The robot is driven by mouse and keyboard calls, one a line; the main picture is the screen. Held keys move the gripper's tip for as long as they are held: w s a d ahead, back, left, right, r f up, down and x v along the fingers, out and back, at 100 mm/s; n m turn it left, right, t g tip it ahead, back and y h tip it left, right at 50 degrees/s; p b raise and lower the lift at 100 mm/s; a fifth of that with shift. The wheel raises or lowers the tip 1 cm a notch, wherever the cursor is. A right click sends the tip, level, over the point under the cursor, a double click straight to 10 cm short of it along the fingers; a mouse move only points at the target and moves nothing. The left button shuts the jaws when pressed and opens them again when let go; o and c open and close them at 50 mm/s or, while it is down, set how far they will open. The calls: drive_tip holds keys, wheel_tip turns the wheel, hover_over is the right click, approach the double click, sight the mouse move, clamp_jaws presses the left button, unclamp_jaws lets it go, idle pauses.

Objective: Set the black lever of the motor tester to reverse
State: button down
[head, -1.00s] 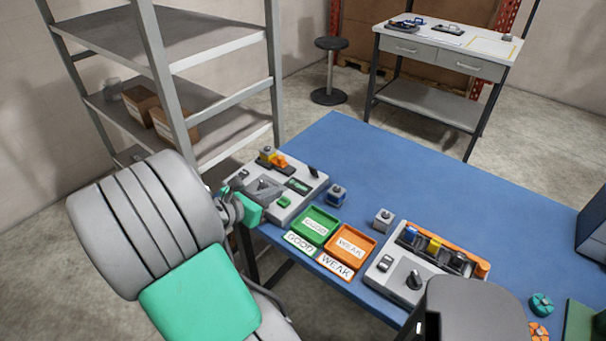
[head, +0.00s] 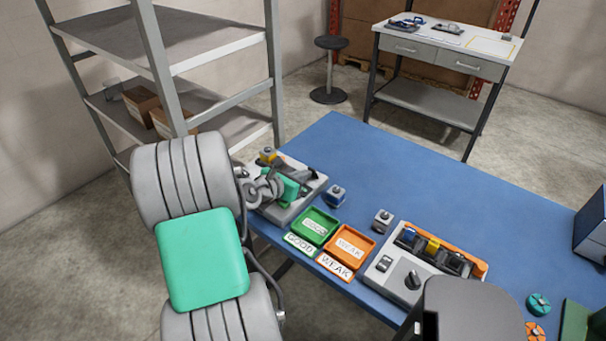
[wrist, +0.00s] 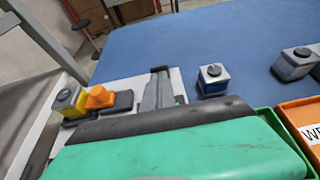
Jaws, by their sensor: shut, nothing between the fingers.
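The motor tester, a light grey box (head: 286,213), stands at the left end of the blue table. My arm and green hand cover much of its top in the head view. My gripper (head: 309,174) is over the tester's right back part, where the black lever stood in view earlier. In the wrist view my gripper (wrist: 160,78) shows as dark fingers shut together with nothing between them, in front of the tester's pale top (wrist: 128,88). I cannot make out the lever apart from the fingers, nor whether they touch or which way it is set.
A yellow block (wrist: 69,100) and an orange piece (wrist: 99,97) sit at the tester's back left. A blue-grey block (head: 336,195) stands just right of the tester. A green tray (head: 331,221), an orange tray (head: 369,238) and another grey unit (head: 383,283) lie further right.

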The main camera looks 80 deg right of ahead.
drive_tip(key=shift+s+d+r+p, duration=0.15)
drive_tip(key=shift+d+r+p, duration=0.25)
drive_tip(key=shift+p, duration=0.6)
drive_tip(key=p, duration=0.1)
drive_tip(key=d+r+p, duration=0.1)
drive_tip(key=shift+s+r+p, duration=0.2)
drive_tip(key=shift+s+p, duration=0.05)
drive_tip(key=shift+p, duration=0.15)
drive_tip(key=shift+s+d+r+p, duration=0.25)
drive_tip(key=shift+d+p, duration=0.3)
drive_tip(key=shift+p, duration=0.3)
drive_tip(key=shift+d+f, duration=0.1)
drive_tip(key=shift+f, duration=0.1)
drive_tip(key=shift+r, duration=0.1)
drive_tip(key=shift+r+p, duration=0.8)
drive_tip(key=shift+p, duration=0.05)
